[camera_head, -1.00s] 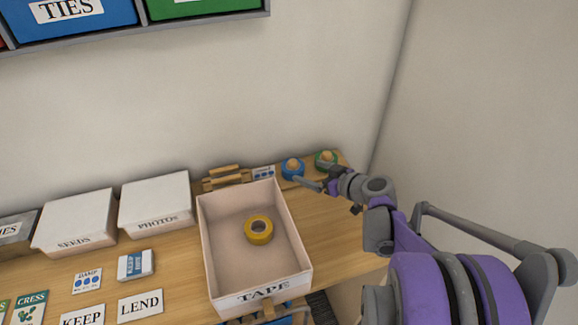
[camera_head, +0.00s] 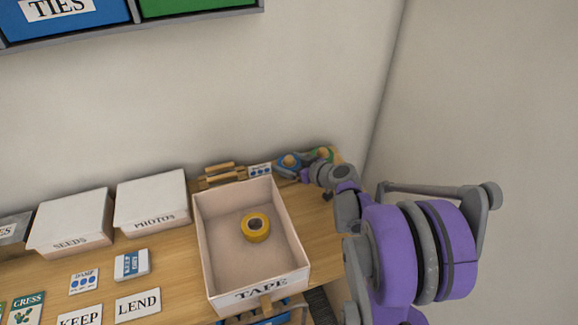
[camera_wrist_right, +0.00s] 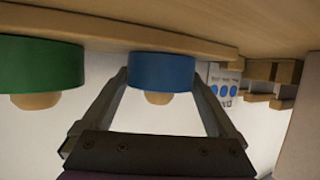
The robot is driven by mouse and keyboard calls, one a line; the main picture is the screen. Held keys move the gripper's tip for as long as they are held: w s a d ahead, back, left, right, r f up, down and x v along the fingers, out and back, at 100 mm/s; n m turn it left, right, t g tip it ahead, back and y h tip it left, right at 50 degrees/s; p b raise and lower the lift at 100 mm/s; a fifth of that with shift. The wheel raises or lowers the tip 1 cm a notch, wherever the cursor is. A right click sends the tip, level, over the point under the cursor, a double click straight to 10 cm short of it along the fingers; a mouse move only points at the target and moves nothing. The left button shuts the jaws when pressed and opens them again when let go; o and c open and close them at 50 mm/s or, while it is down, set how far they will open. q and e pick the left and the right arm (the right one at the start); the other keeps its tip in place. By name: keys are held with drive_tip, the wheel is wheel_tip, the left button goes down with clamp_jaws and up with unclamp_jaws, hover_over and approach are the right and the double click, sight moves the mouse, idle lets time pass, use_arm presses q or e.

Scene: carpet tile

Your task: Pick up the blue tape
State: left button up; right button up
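The blue tape (camera_head: 289,159) is a roll around a short wooden peg at the back right of the table. It also shows in the right wrist view (camera_wrist_right: 162,72), which is upside down. My right gripper (camera_wrist_right: 160,78) is open, with one finger on each side of the blue roll. I cannot tell if the fingers touch it. In the head view my right gripper (camera_head: 294,174) partly covers the roll. My left gripper is not in view.
A green roll (camera_wrist_right: 40,65) sits close beside the blue one on its own peg. The TAPE box (camera_head: 203,245) with a yellow roll (camera_head: 256,227) stands in front. A dotted card (camera_head: 260,170) and wooden rack (camera_head: 221,176) are left of the blue roll. A wall is behind.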

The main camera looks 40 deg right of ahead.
drive_tip(key=c, duration=1)
drive_tip(key=shift+r, duration=0.1)
